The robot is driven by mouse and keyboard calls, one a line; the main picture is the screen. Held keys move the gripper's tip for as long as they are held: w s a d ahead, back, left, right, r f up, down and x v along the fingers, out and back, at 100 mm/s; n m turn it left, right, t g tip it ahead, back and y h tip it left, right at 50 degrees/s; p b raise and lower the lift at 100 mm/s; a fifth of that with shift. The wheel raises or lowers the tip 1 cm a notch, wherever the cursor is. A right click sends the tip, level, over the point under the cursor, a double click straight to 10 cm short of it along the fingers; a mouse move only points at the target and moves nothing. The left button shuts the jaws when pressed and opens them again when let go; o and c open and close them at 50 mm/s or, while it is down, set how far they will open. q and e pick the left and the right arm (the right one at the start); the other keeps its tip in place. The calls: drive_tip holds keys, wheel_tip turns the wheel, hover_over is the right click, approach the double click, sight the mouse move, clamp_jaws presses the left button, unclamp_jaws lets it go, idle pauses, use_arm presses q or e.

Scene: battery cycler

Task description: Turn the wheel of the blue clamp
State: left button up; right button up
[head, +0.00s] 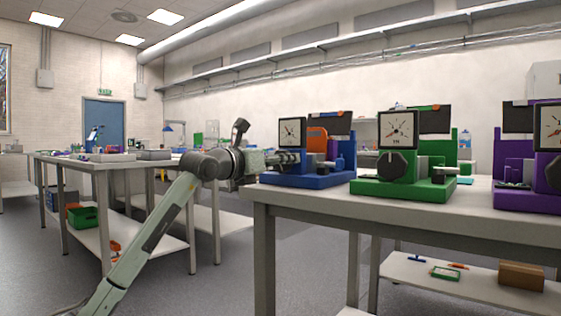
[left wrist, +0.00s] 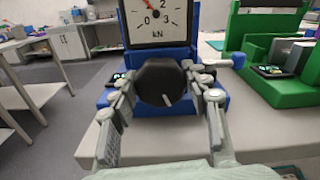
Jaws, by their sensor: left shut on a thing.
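The blue clamp (head: 310,181) stands at the left end of the near table, with a square white dial (head: 292,132) on top. In the left wrist view its black wheel (left wrist: 160,82) faces me below the kN dial (left wrist: 156,22); a pale mark on the wheel points down and slightly right. In the left wrist view the fingers of my left gripper (left wrist: 162,88) are shut on the wheel, one on each side. My right gripper is not in view.
A green clamp (head: 405,188) stands just right of the blue one, and a purple clamp (head: 530,197) farther right. The table edge (head: 400,217) runs in front of them. Another workbench (head: 100,163) stands to the left, with open floor between.

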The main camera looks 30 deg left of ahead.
use_arm(q)
drive_tip(key=shift+m, duration=1.6)
drive_tip(key=o, duration=1.2)
drive_tip(key=shift+c, duration=0.2)
drive_tip(key=shift+s, duration=0.1)
drive_tip(key=s, duration=1.1)
drive_tip(key=shift+s+a, duration=0.4)
